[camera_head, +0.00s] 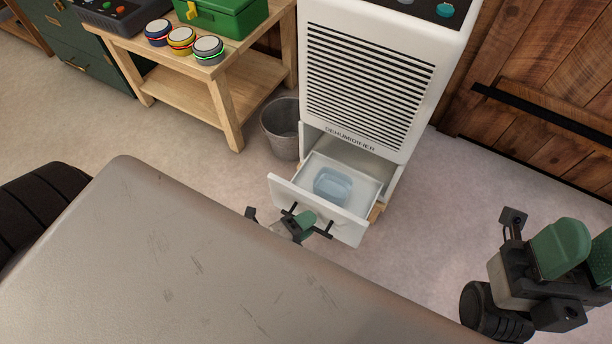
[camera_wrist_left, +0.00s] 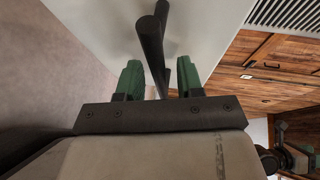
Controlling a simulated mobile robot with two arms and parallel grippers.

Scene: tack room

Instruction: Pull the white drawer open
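The white drawer (camera_head: 350,229) at the bottom of the dehumidifier (camera_head: 367,75) stands pulled out, its inside showing a pale blue translucent container (camera_head: 333,184). A black bar handle (camera_head: 320,230) is on its front; it shows in the left wrist view too (camera_wrist_left: 151,40). My left gripper (camera_head: 304,222) is at the handle. In the left wrist view its green fingers (camera_wrist_left: 160,78) are apart, with the bar between them and a gap visible at the right finger. My right gripper (camera_head: 590,255) is away at the right edge, partly cut off.
A wooden table (camera_head: 215,85) with several round buttons and a green toolbox (camera_head: 228,15) stands at the back left. A grey bin (camera_head: 281,128) is beside the dehumidifier. A wooden door (camera_head: 545,85) is at the right. Floor right of the drawer is clear.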

